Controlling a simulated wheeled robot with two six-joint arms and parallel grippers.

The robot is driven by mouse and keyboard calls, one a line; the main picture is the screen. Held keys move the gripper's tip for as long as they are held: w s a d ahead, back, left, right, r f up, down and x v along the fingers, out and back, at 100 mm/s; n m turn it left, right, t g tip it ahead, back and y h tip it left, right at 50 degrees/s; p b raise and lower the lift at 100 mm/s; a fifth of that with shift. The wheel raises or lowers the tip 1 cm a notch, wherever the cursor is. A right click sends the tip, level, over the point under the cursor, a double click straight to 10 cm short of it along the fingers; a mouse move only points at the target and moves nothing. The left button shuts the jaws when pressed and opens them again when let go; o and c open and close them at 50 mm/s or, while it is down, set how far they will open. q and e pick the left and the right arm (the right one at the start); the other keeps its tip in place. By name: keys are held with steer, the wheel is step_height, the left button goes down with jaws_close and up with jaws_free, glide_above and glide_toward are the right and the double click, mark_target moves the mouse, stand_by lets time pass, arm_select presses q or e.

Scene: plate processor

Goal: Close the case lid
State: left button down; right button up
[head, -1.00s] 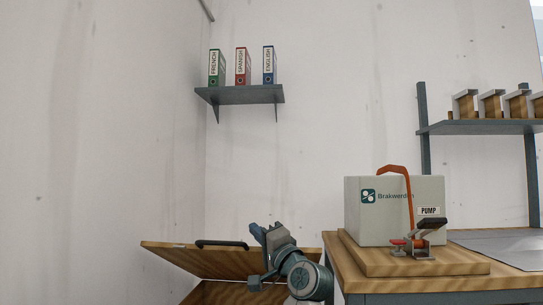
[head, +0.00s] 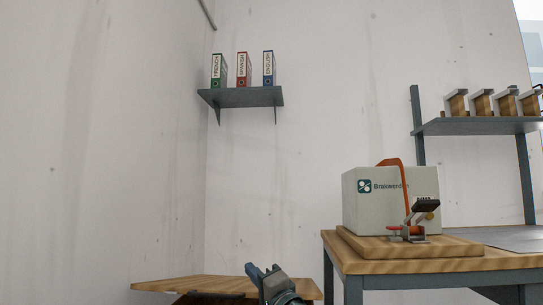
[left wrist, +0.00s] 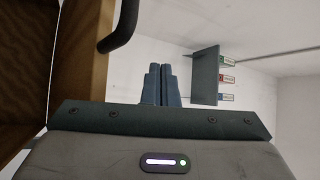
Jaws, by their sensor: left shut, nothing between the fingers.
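The case body is hidden below the head view. My right gripper is not in view.
A wall shelf (head: 240,97) holds binders. Another shelf (head: 480,126) is at the right.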

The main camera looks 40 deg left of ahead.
arm_select(q)
step_height(320, 180, down, 12)
steer(key=s+d+b, duration=0.1)
steer(key=s+b, duration=0.1)
steer(key=b, duration=0.5)
steer(key=shift+s+d+r, duration=0.15)
steer(key=shift+d, duration=0.05)
steer(key=b+v, duration=0.4)
steer(key=v, duration=0.3)
steer(key=shift+d+b, duration=0.25)
steer(key=shift+b, duration=0.1)
steer(key=shift+s, duration=0.1)
